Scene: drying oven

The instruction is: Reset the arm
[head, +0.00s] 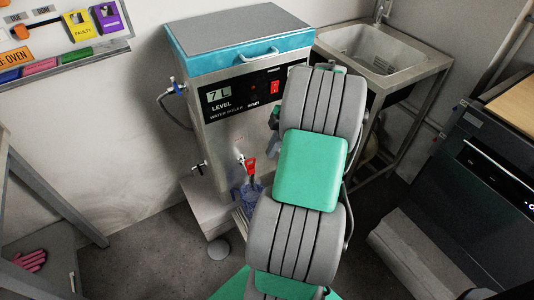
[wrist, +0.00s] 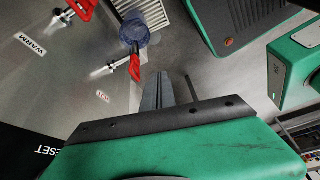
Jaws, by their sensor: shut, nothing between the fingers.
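My gripper (wrist: 165,82) shows in the wrist view with its fingers together and nothing between them. It is close to the front panel of the steel water boiler (head: 225,122), near the HOT label (wrist: 103,96). A red tap lever (wrist: 135,68) is just left of the fingers, apart from them as far as I can tell. In the head view my green and grey arm reaches up in front of the boiler's right side. The gripper is mostly hidden behind the arm there.
A blue clear container (wrist: 134,28) stands below the taps, also visible in the head view (head: 247,193). A steel sink (head: 375,48) is at the back right and a dark appliance (head: 490,165) at the right. A pink glove (head: 29,261) lies at the lower left. Floor in front is partly open.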

